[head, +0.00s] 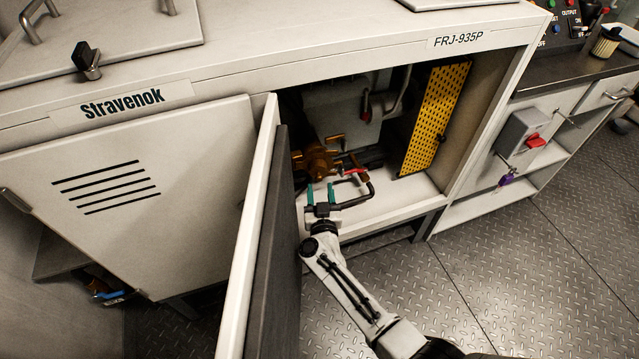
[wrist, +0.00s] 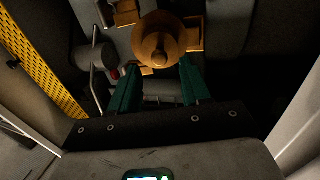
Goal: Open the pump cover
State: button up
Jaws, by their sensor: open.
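An orange-brown pump (head: 318,158) sits inside the open cabinet in the head view. In the wrist view its round front with a central knob, which looks like the pump cover (wrist: 160,42), faces the camera at the top middle. Whether this cover is fastened cannot be told. My gripper (head: 320,188) has teal fingers and reaches into the cabinet opening, just in front of the pump. In the wrist view my gripper (wrist: 159,66) is open and empty, its fingers spread below the round front. Contact with the pump is not clear.
The cabinet door (head: 248,232) stands open just left of my arm. A red-handled dark pipe (head: 352,198) lies right of the fingers. A yellow perforated panel (head: 437,115) lines the cabinet's right side. The metal floor (head: 500,270) to the right is clear.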

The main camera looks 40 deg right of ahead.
jog(key=p+v, duration=0.2)
jog(key=v, duration=0.6)
jog(key=n+t+b, duration=0.1)
jog(key=n+b, duration=0.1)
jog(key=n+t+y+b, duration=0.2)
jog(key=n+y+b, duration=0.5)
jog(key=n+b, duration=1.15)
send_near(320, 180)
jog(key=shift+n+h, duration=0.3)
jog(key=shift+n, duration=0.65)
jog(key=w, duration=0.6)
jog(key=w+d, duration=0.1)
jog(key=w, duration=0.2)
jog(key=shift+d+p, duration=0.1)
jog(key=shift+p, duration=0.2)
